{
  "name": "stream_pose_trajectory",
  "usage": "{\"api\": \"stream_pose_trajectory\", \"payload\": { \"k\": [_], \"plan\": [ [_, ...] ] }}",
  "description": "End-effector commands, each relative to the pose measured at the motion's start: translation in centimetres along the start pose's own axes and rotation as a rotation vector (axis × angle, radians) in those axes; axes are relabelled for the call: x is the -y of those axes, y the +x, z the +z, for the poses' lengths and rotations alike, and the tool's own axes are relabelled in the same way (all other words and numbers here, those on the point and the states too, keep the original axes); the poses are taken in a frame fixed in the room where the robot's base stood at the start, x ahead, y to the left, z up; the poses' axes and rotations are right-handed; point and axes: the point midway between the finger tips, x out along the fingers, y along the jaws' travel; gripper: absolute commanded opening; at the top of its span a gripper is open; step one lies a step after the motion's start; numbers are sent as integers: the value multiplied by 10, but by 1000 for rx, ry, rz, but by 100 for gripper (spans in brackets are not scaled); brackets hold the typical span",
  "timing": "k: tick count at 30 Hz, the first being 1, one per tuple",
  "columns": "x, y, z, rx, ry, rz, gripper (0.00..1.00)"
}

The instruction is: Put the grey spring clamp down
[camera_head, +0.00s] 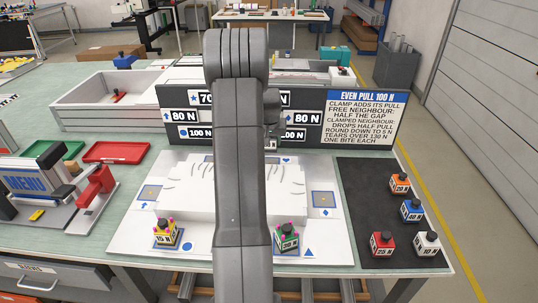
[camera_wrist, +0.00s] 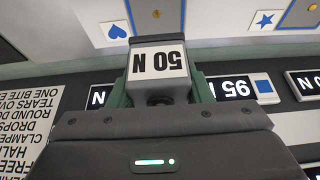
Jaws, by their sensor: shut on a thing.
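The grey spring clamp (camera_wrist: 158,60), a small block with a white "50 N" label, sits between the fingers of my gripper (camera_wrist: 160,88) in the wrist view. The label appears upside down. My gripper is shut on it. Orange (camera_head: 399,182), blue (camera_head: 411,209), red (camera_head: 382,243) and white-labelled 10 N (camera_head: 428,241) clamps stand on the dark mat (camera_head: 365,205).
A dark display panel (camera_head: 335,133) with force readings and a rule sign (camera_head: 367,118) stands behind the board. The dark mat's upper left is bare.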

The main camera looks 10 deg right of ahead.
Motion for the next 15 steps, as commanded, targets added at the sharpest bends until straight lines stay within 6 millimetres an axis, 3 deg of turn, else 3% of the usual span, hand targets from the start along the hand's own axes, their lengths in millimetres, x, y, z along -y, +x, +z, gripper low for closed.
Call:
{"api": "stream_pose_trajectory", "payload": {
  "k": [3,15],
  "plan": [
    [0,18,8,3,-1,1,15],
    [0,57,24,2,0,0,15]
  ]
}}
